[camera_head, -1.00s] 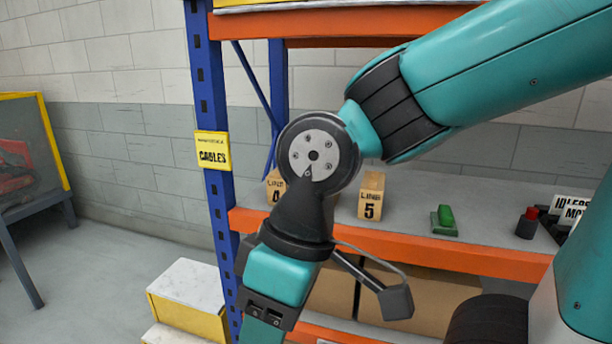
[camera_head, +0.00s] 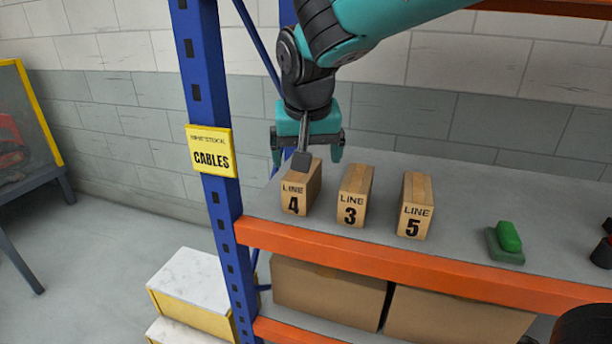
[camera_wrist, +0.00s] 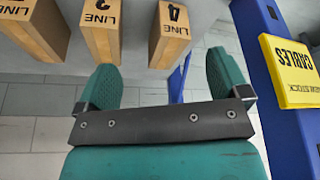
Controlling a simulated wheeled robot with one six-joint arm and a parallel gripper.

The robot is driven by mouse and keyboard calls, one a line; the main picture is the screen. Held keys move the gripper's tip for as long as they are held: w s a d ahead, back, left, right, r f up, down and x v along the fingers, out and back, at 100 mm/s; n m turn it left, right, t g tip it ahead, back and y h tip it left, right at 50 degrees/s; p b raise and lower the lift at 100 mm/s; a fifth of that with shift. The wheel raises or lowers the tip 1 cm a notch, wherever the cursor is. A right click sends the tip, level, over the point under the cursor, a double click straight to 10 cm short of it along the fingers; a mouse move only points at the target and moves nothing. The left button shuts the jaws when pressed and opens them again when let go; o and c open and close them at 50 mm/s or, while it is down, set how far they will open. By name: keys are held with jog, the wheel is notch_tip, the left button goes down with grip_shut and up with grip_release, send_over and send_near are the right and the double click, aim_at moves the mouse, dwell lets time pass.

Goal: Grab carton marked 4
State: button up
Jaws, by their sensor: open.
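The carton marked 4 (camera_head: 296,197) is a tan box with "LINE 4" on its front, upright on the grey shelf, leftmost of three. My gripper (camera_head: 307,155) is open and empty, just above and behind this carton, with its fingers spread wider than the box. In the wrist view the carton marked 4 (camera_wrist: 173,38) appears ahead of and between the open fingers of my gripper (camera_wrist: 162,80), apart from them. Part of the carton's top is hidden behind a wrist part in the head view.
The carton marked 3 (camera_head: 352,205) stands close on the right, then the carton marked 5 (camera_head: 415,215). A green block (camera_head: 508,238) lies further right. A blue post (camera_head: 205,100) with a yellow CABLES sign (camera_head: 211,152) is on the left. An orange beam (camera_head: 400,269) edges the shelf.

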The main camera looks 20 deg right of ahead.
aim_at(300, 174)
jog(key=w+a+r+m+t+h, duration=0.1)
jog(key=w+r+m+h, duration=0.1)
jog(key=w+m, duration=0.4)
jog(key=shift+n+h, duration=0.3)
jog(key=shift+n, duration=0.2)
jog(key=p+x, duration=0.1)
jog(key=x, duration=0.5)
jog(key=w+p+x, duration=0.1)
jog(key=p+x, duration=0.1)
jog(key=x, duration=0.3)
jog(key=shift+w+f, duration=0.15)
jog(key=shift+w, duration=0.1)
jog(key=p+x, duration=0.1)
jog(key=x, duration=0.1)
jog(key=p+x, duration=0.1)
jog(key=x, duration=0.2)
jog(key=shift+w+d, duration=0.1)
jog(key=shift+w, duration=0.25)
jog(key=shift+w+d+f, duration=0.1)
jog(key=shift+w+f, duration=0.1)
jog(key=shift+f, duration=0.3)
jog(key=c, duration=1.4)
jog(key=shift+r, duration=0.15)
